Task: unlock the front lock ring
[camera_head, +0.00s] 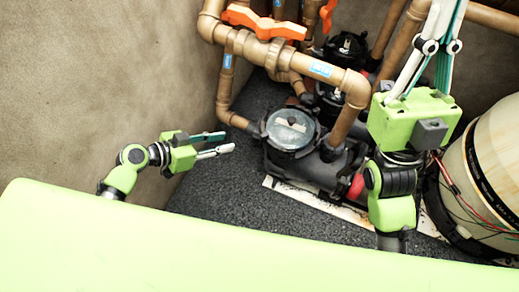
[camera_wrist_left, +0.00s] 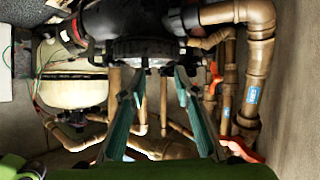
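The front pump (camera_head: 310,172) is dark and stands on the gravel floor. Its lock ring (camera_head: 268,135) is a black ring around a round clear lid (camera_head: 291,127) on top. My left gripper (camera_head: 231,142) is left of the ring, apart from it, with its fingers spread and nothing between them. In the left wrist view the open fingers (camera_wrist_left: 160,72) point towards a dark ribbed ring (camera_wrist_left: 145,50), which looks like the lock ring seen from the side. My right gripper (camera_head: 448,8) points up at the right; its fingertips are cut off by the top edge.
Brown pipes (camera_head: 355,90) with orange valve handles (camera_head: 262,22) rise behind the front pump. A second dark pump (camera_head: 345,45) stands behind. A beige tank (camera_head: 495,165) is at the right. A wall (camera_head: 110,80) bounds the left. Gravel (camera_head: 215,185) below my left gripper is clear.

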